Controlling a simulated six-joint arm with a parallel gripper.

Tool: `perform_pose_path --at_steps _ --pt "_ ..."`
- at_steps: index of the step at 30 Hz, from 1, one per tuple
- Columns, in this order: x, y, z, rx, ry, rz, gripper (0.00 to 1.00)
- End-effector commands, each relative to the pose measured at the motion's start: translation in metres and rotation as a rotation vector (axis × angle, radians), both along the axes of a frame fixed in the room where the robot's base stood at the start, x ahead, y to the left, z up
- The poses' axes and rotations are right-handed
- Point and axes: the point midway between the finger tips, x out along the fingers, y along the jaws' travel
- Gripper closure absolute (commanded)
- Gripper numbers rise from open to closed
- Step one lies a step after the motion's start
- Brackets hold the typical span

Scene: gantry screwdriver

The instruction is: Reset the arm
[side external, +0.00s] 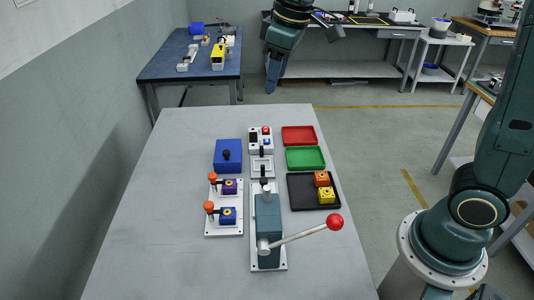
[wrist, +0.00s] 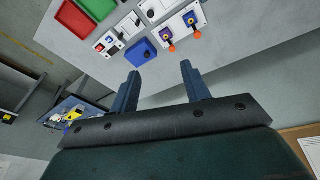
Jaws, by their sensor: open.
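My gripper (side external: 272,76) hangs in the air beyond the far edge of the grey work table (side external: 150,220) in the side external view. In the wrist view my gripper (wrist: 160,85) shows two dark blue fingers spread apart with nothing between them. The table and its fixtures lie beyond the fingertips there, well apart from them. Part of my arm shows at the right in the side external view; the links between it and the gripper are out of frame.
On the table are a blue box (side external: 228,150), a fixture plate (side external: 223,228) with orange knobs, a lever press (side external: 268,225) with a red ball, a red tray (side external: 298,135), a green tray (side external: 305,157) and a black tray (side external: 300,196) holding orange and yellow blocks. The table's left side is clear.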

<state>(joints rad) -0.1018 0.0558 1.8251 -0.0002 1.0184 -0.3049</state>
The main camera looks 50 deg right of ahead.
Motion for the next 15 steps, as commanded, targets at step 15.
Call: perform_pose_path --at_steps 15 --pt "-0.115 -0.026 0.019 0.053 -0.12 -0.189 0.53"
